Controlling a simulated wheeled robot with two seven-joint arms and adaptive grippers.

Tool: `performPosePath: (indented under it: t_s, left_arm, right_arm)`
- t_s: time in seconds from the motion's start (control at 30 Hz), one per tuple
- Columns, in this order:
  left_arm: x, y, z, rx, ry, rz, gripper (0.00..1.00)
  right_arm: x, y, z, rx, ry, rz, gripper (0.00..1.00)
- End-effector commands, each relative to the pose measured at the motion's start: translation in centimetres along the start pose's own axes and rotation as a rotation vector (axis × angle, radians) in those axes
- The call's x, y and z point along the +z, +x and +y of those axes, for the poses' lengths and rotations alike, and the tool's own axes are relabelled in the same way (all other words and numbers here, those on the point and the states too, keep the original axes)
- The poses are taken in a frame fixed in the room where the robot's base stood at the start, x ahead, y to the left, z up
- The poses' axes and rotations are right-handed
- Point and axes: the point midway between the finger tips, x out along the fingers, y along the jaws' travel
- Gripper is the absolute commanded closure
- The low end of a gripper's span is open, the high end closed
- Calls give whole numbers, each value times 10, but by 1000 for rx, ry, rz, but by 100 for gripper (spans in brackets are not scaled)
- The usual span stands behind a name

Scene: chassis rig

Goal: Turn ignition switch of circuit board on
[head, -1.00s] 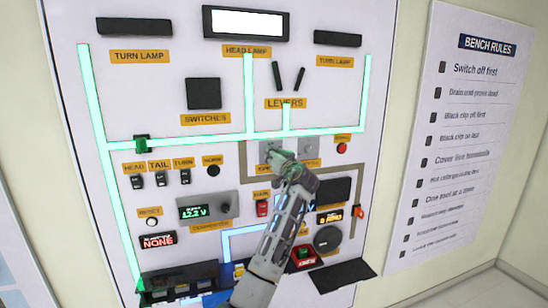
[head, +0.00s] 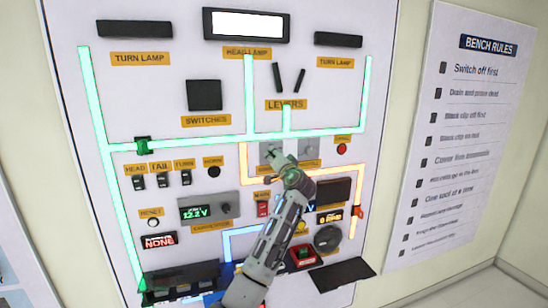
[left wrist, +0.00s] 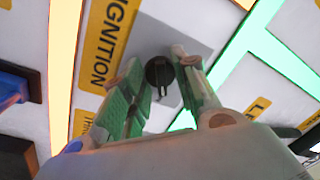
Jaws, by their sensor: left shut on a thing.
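The ignition switch is a dark round knob (left wrist: 159,72) on a grey plate, beside the yellow IGNITION label (left wrist: 110,42) in the left wrist view. My left gripper (left wrist: 160,66) is shut on this knob, with one finger on each side. In the head view, my left gripper (head: 277,161) reaches up to the left one of two small grey plates (head: 267,149) on the circuit board (head: 220,160) and hides the knob. An orange line (head: 330,171) runs lit around these plates. My right gripper is not in view.
Lit green lines (head: 200,140) run across the upper board. Left of my arm are small black switches (head: 162,180) and a green display unit (head: 208,211). A red button (head: 342,149) is at the right. A bench rules sign (head: 460,140) hangs beside the board.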

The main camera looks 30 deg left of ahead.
Motion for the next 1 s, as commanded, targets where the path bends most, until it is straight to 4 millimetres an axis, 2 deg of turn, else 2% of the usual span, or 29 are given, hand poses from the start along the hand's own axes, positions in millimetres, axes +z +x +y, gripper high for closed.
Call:
performPosePath:
  t_s: [0.3, 0.33, 0.5, 1.0]
  left_arm:
    - [1, 0, 2, 3, 3, -2, 94]
    - [1, 0, 2, 3, 3, -2, 69]
    - [1, 0, 2, 2, 2, -2, 48]
    - [0, -5, 1, 1, 1, -1, 48]
  right_arm:
    - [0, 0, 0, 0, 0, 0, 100]
    - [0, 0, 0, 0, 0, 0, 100]
    - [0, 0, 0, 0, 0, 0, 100]
    - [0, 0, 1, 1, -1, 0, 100]
